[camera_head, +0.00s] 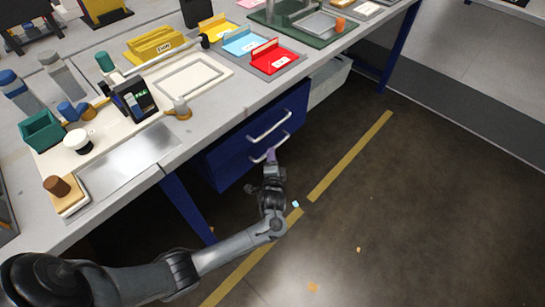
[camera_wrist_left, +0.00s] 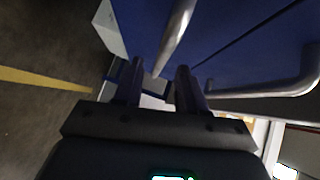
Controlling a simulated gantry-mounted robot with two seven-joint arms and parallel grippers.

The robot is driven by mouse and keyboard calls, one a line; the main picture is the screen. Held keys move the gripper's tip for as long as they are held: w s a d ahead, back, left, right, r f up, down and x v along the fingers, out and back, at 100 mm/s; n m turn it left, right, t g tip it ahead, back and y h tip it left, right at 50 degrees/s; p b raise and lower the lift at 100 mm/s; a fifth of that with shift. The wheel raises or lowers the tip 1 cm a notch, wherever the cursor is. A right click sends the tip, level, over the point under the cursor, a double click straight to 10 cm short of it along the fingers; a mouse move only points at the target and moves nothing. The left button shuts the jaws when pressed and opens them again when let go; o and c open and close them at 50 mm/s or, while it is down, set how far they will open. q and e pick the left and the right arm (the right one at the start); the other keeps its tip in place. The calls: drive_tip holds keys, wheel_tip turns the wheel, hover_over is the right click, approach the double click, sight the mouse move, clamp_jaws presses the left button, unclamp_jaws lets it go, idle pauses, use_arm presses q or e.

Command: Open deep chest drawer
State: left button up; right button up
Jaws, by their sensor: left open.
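A blue drawer chest (camera_head: 232,141) hangs under the workbench. Its front has two bar handles, an upper handle (camera_head: 270,127) and a lower handle (camera_head: 263,157). The drawer fronts look about flush, with a dark seam between them in the left wrist view. My left gripper (camera_head: 271,159) is at the lower handle, fingers pointing at the chest. In the left wrist view the open fingers (camera_wrist_left: 159,84) have the lower handle's bar (camera_wrist_left: 177,35) in line with the gap between them. Whether they touch it I cannot tell. The upper handle (camera_wrist_left: 272,91) lies to the right. My right gripper is not in view.
The workbench (camera_head: 215,103) above carries trays, tools and a metal plate. A blue bench leg (camera_head: 187,205) stands left of the chest, and a pale bin (camera_head: 329,80) sits beyond it. The floor (camera_head: 390,210) before the chest is mostly clear, with yellow tape and small scraps.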

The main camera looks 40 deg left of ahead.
use_arm(q)
drive_tip(key=b+x, duration=0.1)
drive_tip(key=x, duration=0.2)
drive_tip(key=shift+s, duration=0.1)
clamp_jaws()
idle(0.4)
